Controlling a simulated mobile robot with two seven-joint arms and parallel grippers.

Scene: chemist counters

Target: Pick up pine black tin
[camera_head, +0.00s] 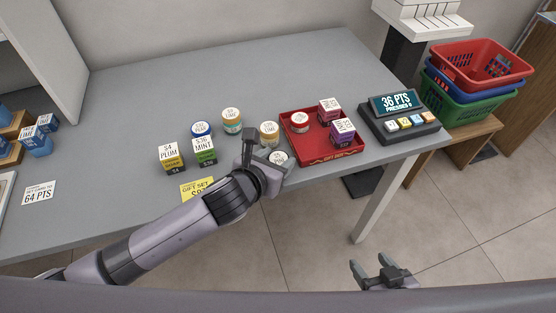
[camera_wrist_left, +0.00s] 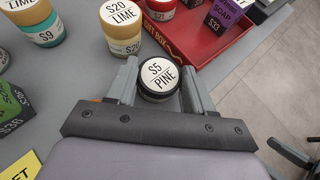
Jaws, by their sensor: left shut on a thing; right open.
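The black tin with a white lid reading "S5 PINE" (camera_wrist_left: 160,76) sits between the fingers of my left gripper (camera_wrist_left: 160,88) in the left wrist view. The fingers are shut on its sides. In the head view its white lid (camera_head: 278,158) shows just beyond my left gripper (camera_head: 264,158), at the front left of the red tray. I cannot tell whether the tin still touches the counter. My right gripper (camera_head: 372,272) is open and empty, low in front of the counter over the floor.
A points display (camera_head: 398,105) stands right. The counter behind is clear.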

